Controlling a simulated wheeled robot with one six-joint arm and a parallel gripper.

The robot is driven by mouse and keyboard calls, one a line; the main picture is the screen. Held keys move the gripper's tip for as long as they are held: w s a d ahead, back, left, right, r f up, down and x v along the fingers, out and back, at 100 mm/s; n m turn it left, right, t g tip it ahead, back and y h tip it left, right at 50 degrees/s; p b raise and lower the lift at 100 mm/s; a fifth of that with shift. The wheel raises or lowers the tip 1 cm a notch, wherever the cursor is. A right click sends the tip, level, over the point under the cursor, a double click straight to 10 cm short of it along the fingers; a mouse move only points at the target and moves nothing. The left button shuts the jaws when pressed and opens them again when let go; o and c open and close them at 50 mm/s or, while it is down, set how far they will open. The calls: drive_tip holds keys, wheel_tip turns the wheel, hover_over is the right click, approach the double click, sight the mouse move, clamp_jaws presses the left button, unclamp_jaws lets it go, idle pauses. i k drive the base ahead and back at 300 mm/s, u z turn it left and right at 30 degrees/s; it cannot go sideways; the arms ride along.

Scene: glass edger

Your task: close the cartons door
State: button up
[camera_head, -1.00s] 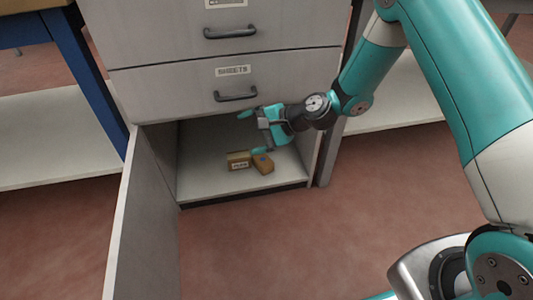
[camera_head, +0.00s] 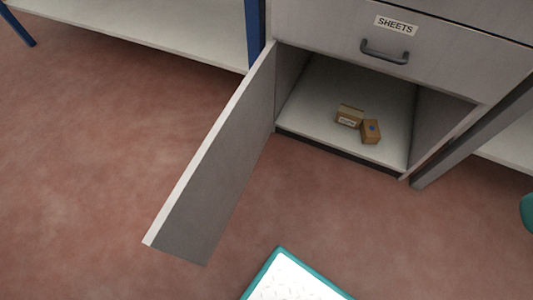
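The grey cabinet door (camera_head: 225,165) stands wide open. It is hinged at the left side of the lower compartment and swings out toward me over the floor. Two small brown cartons, one (camera_head: 349,116) upright with a label and one (camera_head: 371,131) beside it at an angle, sit on the compartment floor (camera_head: 325,90). My gripper is out of view.
Above the compartment is a closed drawer (camera_head: 440,55) labelled SHEETS with a dark handle (camera_head: 385,52). A bench with blue legs and a pale shelf (camera_head: 170,25) stands at the left. The reddish floor (camera_head: 90,150) left of the door is clear.

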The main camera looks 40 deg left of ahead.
sight(189, 227)
drive_tip(key=z, duration=2.2)
drive_tip(key=k, duration=2.8)
drive_tip(key=u, duration=1.6)
